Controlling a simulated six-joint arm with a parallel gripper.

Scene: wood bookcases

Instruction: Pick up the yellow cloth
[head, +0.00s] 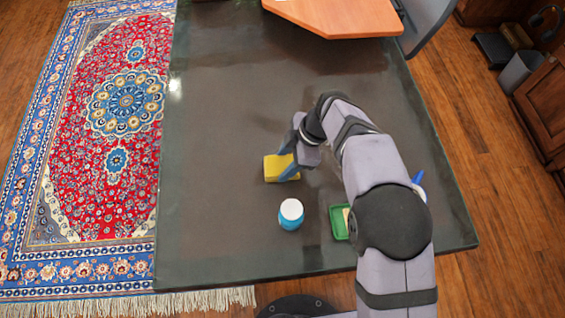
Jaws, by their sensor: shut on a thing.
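The yellow cloth (272,168) looks like a small yellow block near the middle of the dark table (220,110). My gripper (288,172) is at the cloth, with its fingers pointing down and shut on its right part. The gripper and a finger cover some of the cloth. I cannot tell whether the cloth touches the table or is slightly lifted.
A white-capped blue jar (291,215) stands just below the cloth. A green tray (338,222) lies right of the jar, partly hidden by my arm. A blue-tipped item (418,177) shows behind my arm. An orange-brown board (340,14) is at the far edge. The table's left side is clear.

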